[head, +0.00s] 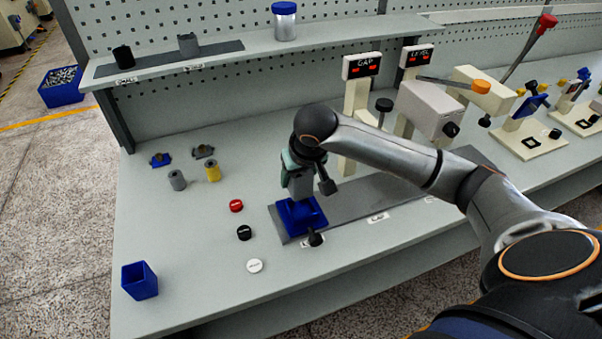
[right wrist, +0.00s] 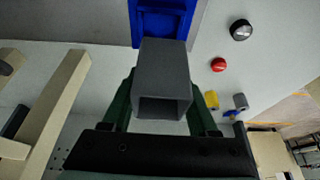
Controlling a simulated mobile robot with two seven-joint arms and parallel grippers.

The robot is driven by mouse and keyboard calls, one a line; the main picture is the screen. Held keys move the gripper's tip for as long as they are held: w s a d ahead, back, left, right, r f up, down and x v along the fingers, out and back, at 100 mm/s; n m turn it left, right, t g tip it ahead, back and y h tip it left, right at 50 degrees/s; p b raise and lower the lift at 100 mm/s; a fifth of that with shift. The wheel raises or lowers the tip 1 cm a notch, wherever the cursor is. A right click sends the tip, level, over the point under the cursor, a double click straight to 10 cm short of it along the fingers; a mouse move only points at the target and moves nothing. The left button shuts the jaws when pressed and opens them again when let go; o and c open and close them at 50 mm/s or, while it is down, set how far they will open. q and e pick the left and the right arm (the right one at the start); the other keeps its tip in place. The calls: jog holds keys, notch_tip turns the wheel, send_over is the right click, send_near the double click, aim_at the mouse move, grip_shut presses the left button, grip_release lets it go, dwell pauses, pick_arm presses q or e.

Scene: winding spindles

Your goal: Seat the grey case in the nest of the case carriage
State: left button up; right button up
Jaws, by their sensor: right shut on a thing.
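My right gripper (head: 297,176) is above the blue case carriage and shut on the grey case (head: 301,188). The right wrist view shows the grey case (right wrist: 163,75) as a square hollow block, its open end facing the camera, between the green fingers of my right gripper (right wrist: 160,100). The blue case carriage (head: 313,221) sits at the left end of the grey track. In the right wrist view the carriage (right wrist: 160,22) lies beyond the case, which hides part of it. I cannot tell whether case and carriage touch. My left gripper is not in view.
The grey track (head: 376,193) runs right past the GAP display (head: 362,67) and a grey press head (head: 429,109). Red (head: 236,206), black (head: 244,233) and white (head: 254,266) caps lie left of the carriage. A blue bin (head: 140,284) stands front left.

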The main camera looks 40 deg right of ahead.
aim_at(306, 178)
jog(key=shift+w+d+f, duration=0.1)
jog(key=shift+w+d, duration=0.05)
jog(key=shift+d, duration=0.15)
jog(key=shift+f, duration=2.4)
jog(key=shift+f, duration=0.7)
dwell(0.3)
jog(key=o, duration=1.4)
jog(key=v, duration=1.2)
jog(key=shift+r, duration=0.25)
